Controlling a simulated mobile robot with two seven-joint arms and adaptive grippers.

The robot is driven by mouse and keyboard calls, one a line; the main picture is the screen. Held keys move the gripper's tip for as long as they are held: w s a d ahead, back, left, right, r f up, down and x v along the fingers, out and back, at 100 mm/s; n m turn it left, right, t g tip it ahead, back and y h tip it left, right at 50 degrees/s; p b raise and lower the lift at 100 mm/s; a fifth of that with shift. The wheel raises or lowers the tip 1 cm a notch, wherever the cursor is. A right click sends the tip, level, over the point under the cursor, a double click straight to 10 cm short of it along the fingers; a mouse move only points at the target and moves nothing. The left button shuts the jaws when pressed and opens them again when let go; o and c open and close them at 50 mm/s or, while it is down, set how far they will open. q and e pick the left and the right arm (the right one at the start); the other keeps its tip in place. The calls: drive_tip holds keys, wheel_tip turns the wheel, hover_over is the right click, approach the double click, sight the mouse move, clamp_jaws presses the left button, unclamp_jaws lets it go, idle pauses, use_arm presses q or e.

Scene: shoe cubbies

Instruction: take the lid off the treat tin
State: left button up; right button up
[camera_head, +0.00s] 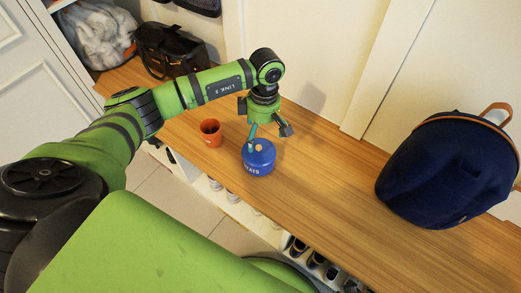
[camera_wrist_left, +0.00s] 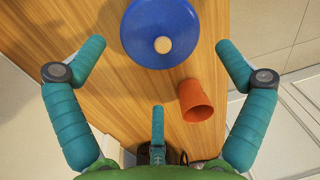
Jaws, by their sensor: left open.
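The treat tin (camera_head: 257,164) is a round blue tin with white lettering on its side, standing upright on the wooden bench top. Its blue lid (camera_head: 259,149) has a pale round knob and sits on the tin. In the left wrist view the lid (camera_wrist_left: 160,25) shows from above with its knob (camera_wrist_left: 163,45). My left gripper (camera_head: 268,133) is above the tin, pointing down, with its fingers spread. In the left wrist view the open fingers (camera_wrist_left: 160,75) have nothing between them. Whether a finger touches the lid, I cannot tell. My right gripper is out of view.
A navy backpack (camera_head: 445,170) is at the right, a dark bag (camera_head: 172,50) at the back left. Bare bench top (camera_head: 325,185) lies between tin and backpack.

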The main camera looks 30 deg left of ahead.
sight(260, 145)
use_arm(q)
wheel_tip(260, 145, down, 6)
drive_tip(key=shift+s+r, duration=0.1)
drive_tip(key=shift+r, duration=0.15)
